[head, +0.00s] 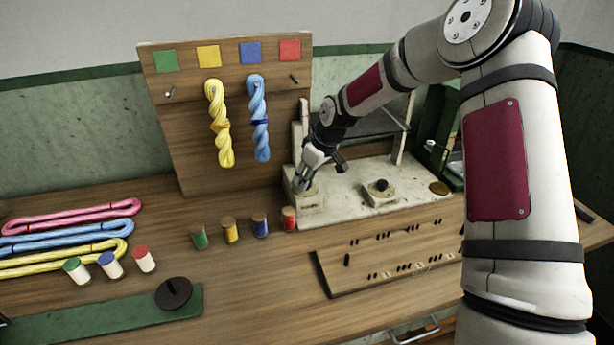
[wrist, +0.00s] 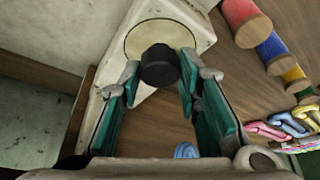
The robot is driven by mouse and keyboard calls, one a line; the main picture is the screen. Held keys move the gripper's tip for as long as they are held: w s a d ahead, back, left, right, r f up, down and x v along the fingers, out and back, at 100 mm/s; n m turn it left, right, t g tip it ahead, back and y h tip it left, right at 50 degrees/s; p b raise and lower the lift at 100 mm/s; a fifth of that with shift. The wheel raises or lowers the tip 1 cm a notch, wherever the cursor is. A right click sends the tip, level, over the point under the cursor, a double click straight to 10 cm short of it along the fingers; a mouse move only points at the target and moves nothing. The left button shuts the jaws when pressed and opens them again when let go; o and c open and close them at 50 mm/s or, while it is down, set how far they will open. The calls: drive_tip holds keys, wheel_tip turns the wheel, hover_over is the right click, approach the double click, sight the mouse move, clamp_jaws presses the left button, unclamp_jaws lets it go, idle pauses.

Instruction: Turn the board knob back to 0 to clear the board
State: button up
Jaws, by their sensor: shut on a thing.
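My gripper (head: 303,184) reaches down onto a small cream block (head: 308,206) at the left front corner of a worn white unit. In the wrist view, my gripper (wrist: 158,72) has its teal-lined fingers shut on a black knob (wrist: 160,66), one on each side. The knob stands over a pale round dial plate (wrist: 135,37); I cannot read any marks or its setting. In the head view my fingers hide this knob. A wooden board (head: 185,130) stands behind, with a yellow skein (head: 220,125) and a blue skein (head: 259,118) hanging under coloured squares.
Another black knob (head: 381,187) sits on the white unit (head: 350,203). Coloured spools, including a red one (head: 289,219), stand close to the block. A pegged wooden panel (head: 390,250) lies in front. A black disc (head: 173,293) sits on a green strip at front left.

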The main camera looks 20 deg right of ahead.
drive_tip(key=shift+w+d+n+y, duration=0.1)
drive_tip(key=shift+n+y, duration=0.2)
drive_tip(key=shift+n, duration=0.6)
drive_tip(key=shift+g, duration=0.3)
drive_tip(key=o, duration=1.1)
drive_tip(key=v, duration=1.2)
